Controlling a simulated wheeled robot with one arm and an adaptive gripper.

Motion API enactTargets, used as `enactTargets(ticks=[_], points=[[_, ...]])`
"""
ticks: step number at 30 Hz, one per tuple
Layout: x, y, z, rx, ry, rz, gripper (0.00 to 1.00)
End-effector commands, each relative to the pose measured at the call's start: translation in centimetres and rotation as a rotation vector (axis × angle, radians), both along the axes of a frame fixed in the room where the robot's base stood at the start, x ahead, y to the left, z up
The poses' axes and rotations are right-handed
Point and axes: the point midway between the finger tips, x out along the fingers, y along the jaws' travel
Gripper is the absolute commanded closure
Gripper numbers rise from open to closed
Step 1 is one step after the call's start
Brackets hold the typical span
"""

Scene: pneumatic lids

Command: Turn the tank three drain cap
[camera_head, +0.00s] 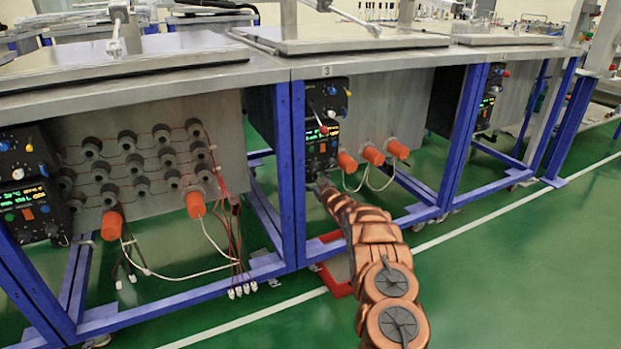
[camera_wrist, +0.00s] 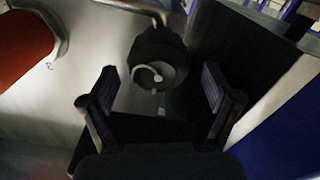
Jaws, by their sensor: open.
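The tank marked 3 (camera_head: 326,71) stands in the middle of the head view, with a grey metal wall (camera_head: 385,105) under its top. In the wrist view a dark round fitting (camera_wrist: 158,48), which looks like the drain cap, sits ahead and shows a pale curved mark on its end. My gripper (camera_wrist: 160,90) is open, with one black finger to each side of the fitting's lower part and nothing visible between the pads. In the head view my gripper (camera_head: 322,186) is small, below the control boxes; I cannot make out the cap there.
Orange cylinders (camera_head: 373,156) with white cables stand right of my gripper; one orange part (camera_wrist: 25,48) is close at left in the wrist view. Control boxes (camera_head: 323,138) are just above it. A blue frame post (camera_head: 291,170) stands close left. Green floor lies open in front.

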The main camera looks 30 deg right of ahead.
Motion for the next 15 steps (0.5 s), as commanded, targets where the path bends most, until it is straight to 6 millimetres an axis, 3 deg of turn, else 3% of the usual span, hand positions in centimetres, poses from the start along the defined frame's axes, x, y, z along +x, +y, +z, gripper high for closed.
enactTargets(ticks=[15], points=[[1.7,-0.3,0.0,0.0,0.0,-0.003,0.12]])
